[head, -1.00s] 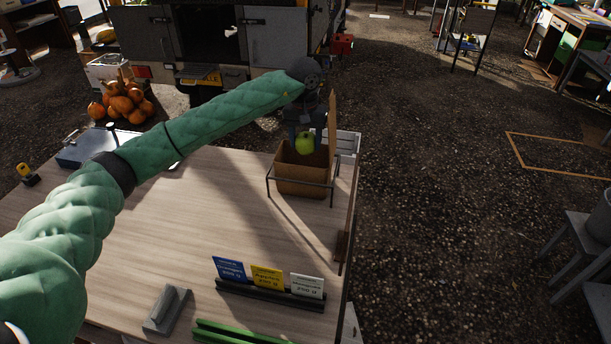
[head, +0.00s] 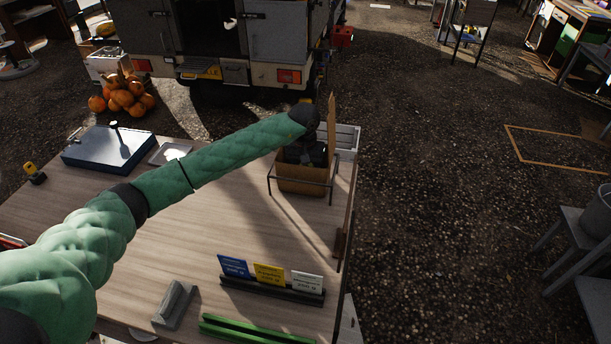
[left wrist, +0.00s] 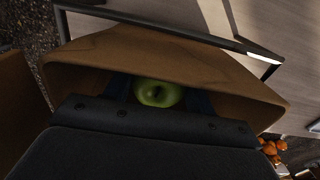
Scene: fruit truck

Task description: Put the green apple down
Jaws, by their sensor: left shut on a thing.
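The green apple (left wrist: 160,93) shows in the left wrist view between the two fingers of my left gripper (left wrist: 158,98), inside the mouth of a brown paper bag (left wrist: 150,50). The gripper is shut on the apple. In the head view the bag (head: 300,186) stands in a thin dark wire frame (head: 333,190) at the table's far right corner. My left gripper (head: 306,165) reaches down into the bag there, and the apple is mostly hidden by it. Whether the apple touches the bag's bottom cannot be seen. My right gripper is in neither view.
The wooden table (head: 230,215) is mostly clear in the middle. Price cards (head: 270,274) stand in a dark holder near its front. A blue scale (head: 108,148) sits at the far left. Pumpkins (head: 125,98) are heaped beyond the table, near a truck (head: 245,45).

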